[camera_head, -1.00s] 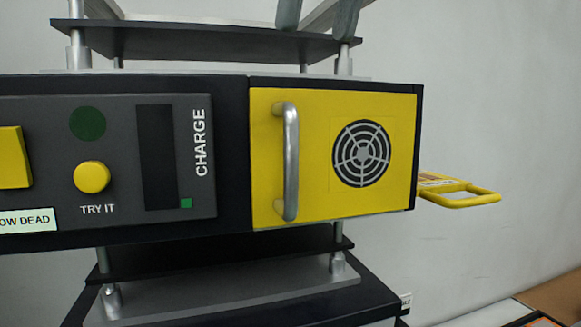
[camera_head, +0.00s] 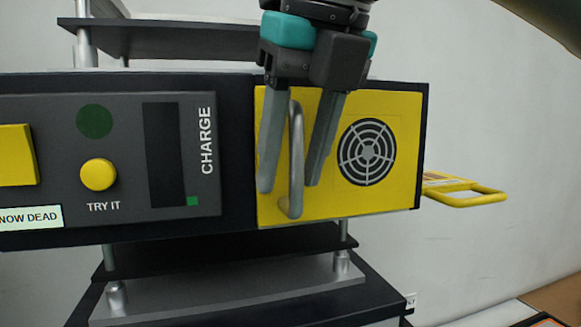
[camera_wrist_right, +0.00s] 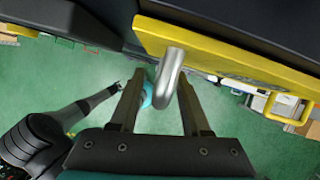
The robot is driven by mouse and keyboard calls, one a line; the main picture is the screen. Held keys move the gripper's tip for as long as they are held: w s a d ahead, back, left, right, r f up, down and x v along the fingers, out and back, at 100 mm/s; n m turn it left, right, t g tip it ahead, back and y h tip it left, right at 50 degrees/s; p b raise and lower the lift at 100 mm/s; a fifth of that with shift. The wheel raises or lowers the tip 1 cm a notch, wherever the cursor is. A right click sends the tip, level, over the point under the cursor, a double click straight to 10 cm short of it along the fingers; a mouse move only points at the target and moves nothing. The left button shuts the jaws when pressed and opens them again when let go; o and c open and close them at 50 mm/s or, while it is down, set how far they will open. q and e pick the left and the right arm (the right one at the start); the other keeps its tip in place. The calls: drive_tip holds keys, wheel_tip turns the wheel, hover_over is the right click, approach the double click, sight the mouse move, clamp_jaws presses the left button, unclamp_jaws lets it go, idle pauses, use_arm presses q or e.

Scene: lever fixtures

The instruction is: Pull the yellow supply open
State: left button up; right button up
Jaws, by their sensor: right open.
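My right gripper (camera_head: 289,188) comes down from above in the head view, open, with one finger on each side of the handle. In the right wrist view the handle (camera_wrist_right: 169,78) stands between the two open fingers (camera_wrist_right: 157,88), below the edge of the yellow panel (camera_wrist_right: 225,52). I cannot tell whether a finger touches it.
Left of the supply is a dark panel with a yellow button (camera_head: 98,174), a charge gauge (camera_head: 165,155) and a yellow block (camera_head: 17,155). A yellow loop handle (camera_head: 465,190) sticks out on the unit's right. Metal shelves stand above and below.

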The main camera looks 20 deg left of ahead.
drive_tip(key=shift+w+a+f, duration=0.15)
drive_tip(key=shift+f, duration=0.35)
clamp_jaws()
idle(1.2)
